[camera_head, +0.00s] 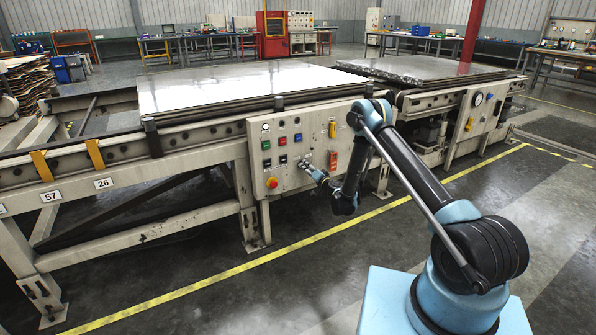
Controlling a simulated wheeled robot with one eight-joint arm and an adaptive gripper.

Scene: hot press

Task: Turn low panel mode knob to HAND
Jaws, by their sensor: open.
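The low control panel (290,178) is a beige plate on the front side of the press line's frame. It carries several coloured buttons and a red-and-yellow emergency stop (272,183) at its lower left. My gripper (305,163) is at the lower middle of this panel, close in front of its face. Its fingers are small and dark in this view. The mode knob cannot be made out; the gripper may cover it. I cannot tell whether the fingers touch the panel or straddle a knob.
A yellow switch (332,129) and an orange-red label (332,161) sit on the panel right of the gripper. Large metal plates (240,85) lie on the line above. A second panel (482,112) is farther right. The floor before the line is clear, with a yellow stripe (215,279).

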